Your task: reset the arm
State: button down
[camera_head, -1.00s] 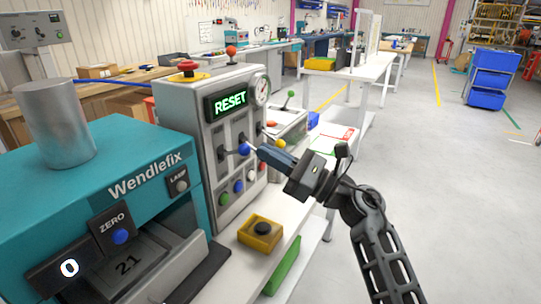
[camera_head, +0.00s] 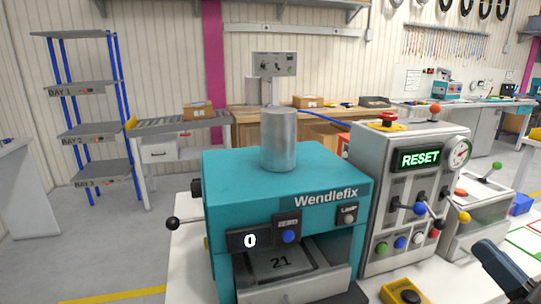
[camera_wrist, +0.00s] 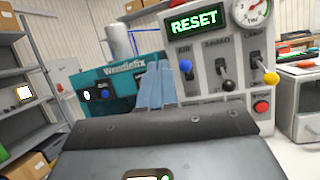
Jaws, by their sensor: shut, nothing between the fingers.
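My gripper (camera_head: 490,258) shows at the lower right of the head view, partly cut off by the frame edge. In the wrist view its fingers (camera_wrist: 157,85) are together, with nothing between them. They point toward the teal Wendlefix machine (camera_wrist: 108,82) and the grey control panel (camera_wrist: 205,102). The panel (camera_head: 370,170) has a green display (camera_head: 421,158) reading RESET. Its levers carry a blue knob (camera_wrist: 186,66), a black knob (camera_wrist: 228,86) and a yellow knob (camera_wrist: 271,78). The fingers appear apart from the levers.
The Wendlefix machine (camera_head: 250,172) bears a metal cylinder (camera_head: 279,140). A yellow box with a black button (camera_head: 402,292) lies on the white bench near my gripper. A red mushroom button (camera_head: 388,118) tops the panel. Shelves (camera_head: 85,130) stand at the far left.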

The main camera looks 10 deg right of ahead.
jog(key=s+a+f+n+g+h, duration=0.1)
jog(key=s+a+f+n, duration=0.3)
jog(key=n, duration=0.7)
jog(key=s+a+f+n+g+h, duration=0.1)
jog(key=s+a+f+n+g, duration=0.3)
jog(key=s+a+n, duration=0.5)
jog(key=s+a+f+n+g+h, duration=0.2)
jog(key=s+a+n, duration=0.4)
jog(key=s+n, duration=0.6)
jog(key=f+n, duration=0.1)
jog(key=n, duration=0.2)
jog(key=shift+s+a+f, duration=0.15)
jog(key=shift+s+f, duration=0.25)
